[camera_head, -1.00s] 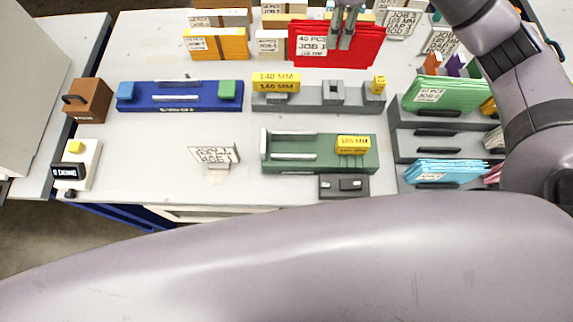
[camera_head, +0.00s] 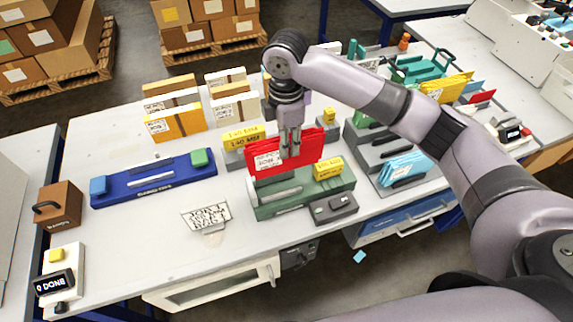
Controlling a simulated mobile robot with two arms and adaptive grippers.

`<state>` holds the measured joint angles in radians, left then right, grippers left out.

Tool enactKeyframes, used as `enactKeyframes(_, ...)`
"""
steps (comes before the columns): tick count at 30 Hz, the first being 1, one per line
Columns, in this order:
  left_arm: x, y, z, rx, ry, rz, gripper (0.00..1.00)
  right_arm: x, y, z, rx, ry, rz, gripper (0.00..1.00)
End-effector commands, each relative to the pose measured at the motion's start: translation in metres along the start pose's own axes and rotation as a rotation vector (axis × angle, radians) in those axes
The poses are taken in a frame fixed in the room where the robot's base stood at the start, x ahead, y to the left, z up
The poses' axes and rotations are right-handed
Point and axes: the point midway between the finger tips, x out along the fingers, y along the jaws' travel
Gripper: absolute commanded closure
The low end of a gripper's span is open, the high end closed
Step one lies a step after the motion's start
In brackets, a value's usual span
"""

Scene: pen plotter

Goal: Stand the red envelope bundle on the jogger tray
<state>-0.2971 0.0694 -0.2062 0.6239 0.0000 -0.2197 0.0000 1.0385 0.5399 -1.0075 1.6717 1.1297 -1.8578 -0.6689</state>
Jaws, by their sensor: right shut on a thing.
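The red envelope bundle (camera_head: 265,162) is upright in the head view, with a white job label on its front left. My right gripper (camera_head: 291,152) points down and is shut on the bundle. The bundle is directly over the green tray (camera_head: 292,206), which I take to be the jogger tray, and its lower edge is close to the tray. I cannot tell whether they touch. A yellow size block (camera_head: 328,167) is at the tray's right end. My left gripper is not in view.
A yellow 140 MM block (camera_head: 243,138) stands just behind the bundle. A grey switch box (camera_head: 333,207) is in front of the green tray. A rack with light-blue envelopes (camera_head: 403,167) is at right. A blue fixture (camera_head: 150,184) and a label stand (camera_head: 207,217) are at left.

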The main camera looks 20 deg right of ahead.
Motion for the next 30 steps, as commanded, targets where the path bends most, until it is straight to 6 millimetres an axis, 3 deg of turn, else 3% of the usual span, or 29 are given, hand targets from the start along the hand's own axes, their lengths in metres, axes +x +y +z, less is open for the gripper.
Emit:
enactKeyframes(4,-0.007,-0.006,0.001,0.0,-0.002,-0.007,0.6,0.031,-0.001,0.0,0.001,0.0,-0.003,1.0)
enactKeyframes(18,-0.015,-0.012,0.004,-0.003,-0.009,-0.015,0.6,0.087,0.0,0.0,0.001,0.0,0.0,1.0)
enactKeyframes(30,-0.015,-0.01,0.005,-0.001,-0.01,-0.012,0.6,0.095,0.0,0.0,0.0,0.0,0.001,1.0)
